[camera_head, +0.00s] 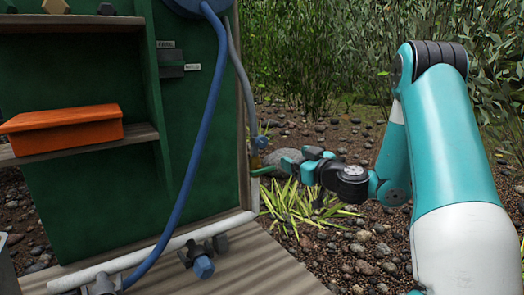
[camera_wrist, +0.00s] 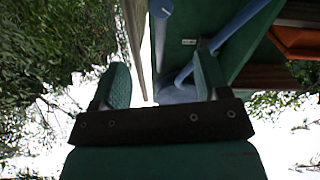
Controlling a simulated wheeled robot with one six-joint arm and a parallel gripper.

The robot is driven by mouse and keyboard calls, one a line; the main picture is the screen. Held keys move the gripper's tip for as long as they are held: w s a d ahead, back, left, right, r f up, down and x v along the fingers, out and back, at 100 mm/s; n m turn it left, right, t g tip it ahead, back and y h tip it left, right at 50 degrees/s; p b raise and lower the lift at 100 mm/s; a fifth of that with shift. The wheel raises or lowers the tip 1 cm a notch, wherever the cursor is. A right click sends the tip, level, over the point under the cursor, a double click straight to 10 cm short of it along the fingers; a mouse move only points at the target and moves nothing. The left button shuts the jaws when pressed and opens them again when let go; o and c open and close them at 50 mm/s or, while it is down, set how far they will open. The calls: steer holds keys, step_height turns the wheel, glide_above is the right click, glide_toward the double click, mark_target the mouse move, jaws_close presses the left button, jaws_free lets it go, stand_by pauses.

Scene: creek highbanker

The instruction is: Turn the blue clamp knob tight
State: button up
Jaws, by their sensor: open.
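The blue clamp knob (camera_head: 203,267) sits on a dark clamp (camera_head: 211,247) around the white pipe, low at the front of the green cabinet. It stands out over the wooden boards. I cannot make the knob out in the wrist view. My gripper (camera_head: 290,160) is open, to the right of the cabinet's edge and well above and right of the knob. The wrist view shows its two teal fingers spread apart (camera_wrist: 163,85), with nothing held between them.
A blue hose (camera_head: 196,130) runs down the cabinet front. An orange tray (camera_head: 62,130) rests on a shelf. The white pipe (camera_head: 150,258) crosses the bottom. A small blue fitting (camera_head: 260,142) is near my gripper. Pebbly ground with plants lies right.

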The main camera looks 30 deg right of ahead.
steer(key=p, duration=0.7)
glide_toward(263, 142)
steer(key=w+p, duration=0.1)
steer(key=w, duration=0.9)
steer(key=shift+w+p, duration=0.4)
steer(key=shift+a, duration=0.1)
steer(key=c, duration=0.9)
